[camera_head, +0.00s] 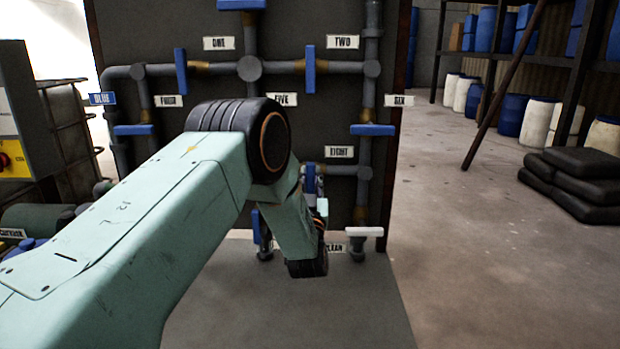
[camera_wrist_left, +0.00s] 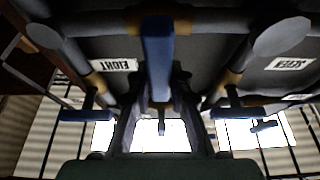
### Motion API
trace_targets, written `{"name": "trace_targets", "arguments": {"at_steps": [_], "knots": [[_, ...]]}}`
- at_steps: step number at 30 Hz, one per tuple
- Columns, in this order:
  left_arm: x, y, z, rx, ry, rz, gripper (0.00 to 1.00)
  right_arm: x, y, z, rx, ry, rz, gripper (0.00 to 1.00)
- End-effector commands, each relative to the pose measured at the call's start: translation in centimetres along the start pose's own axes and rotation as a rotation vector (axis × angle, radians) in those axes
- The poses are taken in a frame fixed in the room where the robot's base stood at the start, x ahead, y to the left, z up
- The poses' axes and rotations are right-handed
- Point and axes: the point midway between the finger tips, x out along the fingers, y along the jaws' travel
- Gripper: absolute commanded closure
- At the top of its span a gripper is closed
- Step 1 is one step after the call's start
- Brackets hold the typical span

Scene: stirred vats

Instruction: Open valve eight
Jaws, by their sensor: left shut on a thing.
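The valve eight label (camera_head: 339,152) is on the dark panel, and it also shows upside down in the left wrist view (camera_wrist_left: 115,65). The blue valve eight handle (camera_head: 310,176) is just left of and below that label, partly hidden by my arm. It stands upright, across a horizontal grey pipe (camera_head: 343,171). In the left wrist view the blue handle (camera_wrist_left: 157,55) runs down between the two fingers. My left gripper (camera_wrist_left: 160,98) is shut on this handle. In the head view the left gripper (camera_head: 314,186) is small and partly hidden by its wrist.
Other blue handles are close by, such as valve two (camera_head: 310,69), valve six (camera_head: 372,130) and a lower-left one (camera_head: 259,227). A white handle (camera_head: 364,232) is at lower right. The floor right of the panel is open up to the black sacks (camera_head: 578,176).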

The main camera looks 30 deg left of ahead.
Motion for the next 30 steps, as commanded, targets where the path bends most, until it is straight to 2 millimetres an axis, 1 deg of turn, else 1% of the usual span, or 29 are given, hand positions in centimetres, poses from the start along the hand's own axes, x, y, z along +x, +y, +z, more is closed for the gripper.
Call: {"name": "trace_targets", "arguments": {"at_steps": [11,16,23,30], "knots": [[-0.1,-0.1,0.4,-0.006,-0.010,-0.004,1.00,0.1,0.0,0.0,0.000,0.001,0.000,0.60],[-0.1,-0.1,0.5,-0.049,-0.011,-0.023,1.00,0.5,0.0,0.0,0.000,0.001,0.000,0.60],[-0.2,-0.2,0.6,-0.191,-0.012,-0.080,1.00,1.7,0.0,0.0,0.000,0.001,0.000,0.60],[-0.3,-0.4,0.7,-0.398,-0.013,-0.166,1.00,3.0,0.0,0.0,0.000,0.001,0.000,0.60]]}}
